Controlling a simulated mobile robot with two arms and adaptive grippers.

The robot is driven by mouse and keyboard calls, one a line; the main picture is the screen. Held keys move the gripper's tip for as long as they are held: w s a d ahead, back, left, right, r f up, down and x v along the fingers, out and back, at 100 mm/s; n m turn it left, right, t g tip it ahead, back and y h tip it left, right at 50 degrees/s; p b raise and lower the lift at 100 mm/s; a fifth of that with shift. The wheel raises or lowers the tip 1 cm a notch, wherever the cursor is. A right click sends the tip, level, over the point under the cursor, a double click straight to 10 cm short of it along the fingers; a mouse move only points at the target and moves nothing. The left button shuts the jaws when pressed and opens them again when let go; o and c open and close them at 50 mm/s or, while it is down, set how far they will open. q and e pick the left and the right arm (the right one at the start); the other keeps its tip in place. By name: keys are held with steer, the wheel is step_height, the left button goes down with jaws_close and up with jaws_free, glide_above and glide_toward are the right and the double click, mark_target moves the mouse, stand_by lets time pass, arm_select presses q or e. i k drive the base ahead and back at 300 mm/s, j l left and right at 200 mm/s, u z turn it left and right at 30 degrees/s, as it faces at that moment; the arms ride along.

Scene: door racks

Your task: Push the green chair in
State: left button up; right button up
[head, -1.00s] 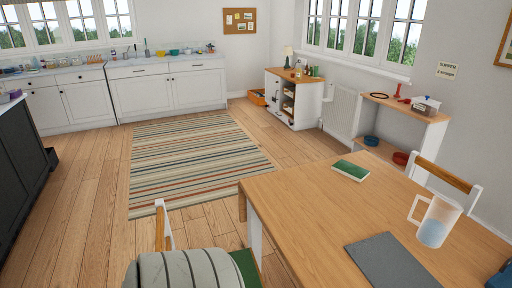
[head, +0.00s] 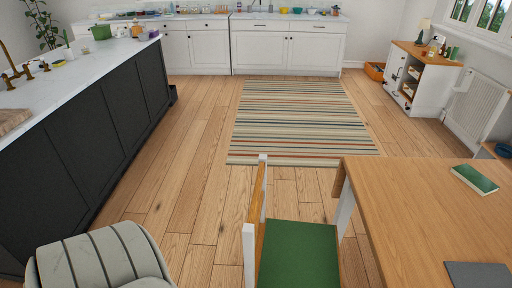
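The green chair (head: 299,252) is at the bottom middle of the head view, with a green seat and a white and wood backrest (head: 257,215) on its left side. It stands at the left side of the wooden table (head: 420,200), with its seat toward the table. The seat's right edge is close to the table's left edge; whether any of it is under the top I cannot tell. Neither of my grippers is in view.
A grey ribbed, padded shape (head: 100,262) fills the bottom left. A dark island with a white top (head: 75,130) runs along the left. A striped rug (head: 298,122) and bare wood floor (head: 195,165) lie ahead. A green book (head: 474,179) is on the table.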

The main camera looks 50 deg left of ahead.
mark_target(277, 254)
steer(key=u, duration=1.15)
